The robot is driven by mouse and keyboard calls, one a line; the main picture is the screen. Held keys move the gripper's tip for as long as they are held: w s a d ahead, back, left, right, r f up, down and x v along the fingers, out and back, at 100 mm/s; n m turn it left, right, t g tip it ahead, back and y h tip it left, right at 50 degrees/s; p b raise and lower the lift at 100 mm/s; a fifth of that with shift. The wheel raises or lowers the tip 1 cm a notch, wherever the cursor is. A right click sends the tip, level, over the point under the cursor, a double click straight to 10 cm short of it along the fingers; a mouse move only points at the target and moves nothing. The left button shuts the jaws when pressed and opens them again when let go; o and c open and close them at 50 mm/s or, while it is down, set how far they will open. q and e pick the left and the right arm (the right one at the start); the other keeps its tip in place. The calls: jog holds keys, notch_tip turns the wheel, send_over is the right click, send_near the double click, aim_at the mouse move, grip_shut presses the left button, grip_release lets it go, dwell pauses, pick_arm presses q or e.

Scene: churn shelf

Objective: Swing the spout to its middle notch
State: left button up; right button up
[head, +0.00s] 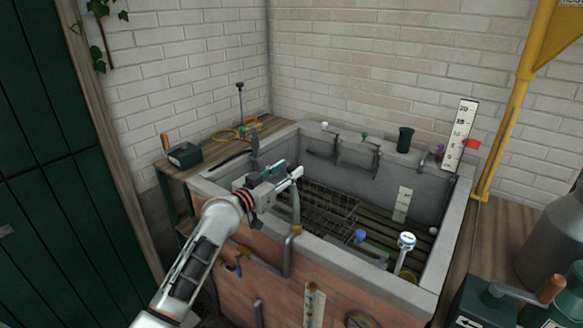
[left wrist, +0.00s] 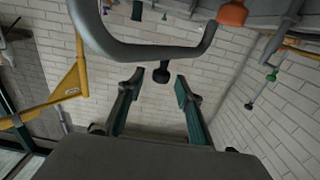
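A grey bent pipe that looks like the spout (left wrist: 150,48) crosses the top of the left wrist view, with an orange-brown end piece and a dark knob (left wrist: 161,74) sticking out from its bend. In the head view a grey pipe (head: 296,208) rises at the front wall of the stone trough, just below my left gripper (head: 290,177). In the left wrist view my left gripper (left wrist: 159,86) is open, its fingers apart with the knob showing between their tips. I cannot tell whether they touch it. The spout's notches cannot be made out. My right gripper is not in view.
The stone trough (head: 380,283) holds a wire rack and slats. Valves with blue and white tops (head: 407,240) stand at its right front. A wooden side bench (head: 190,177) carries a dark green box (head: 185,156). A yellow post (head: 507,125) and metal churn (head: 556,240) stand at the right.

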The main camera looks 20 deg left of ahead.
pick_arm(q)
jog(key=shift+x, duration=1)
grip_shut()
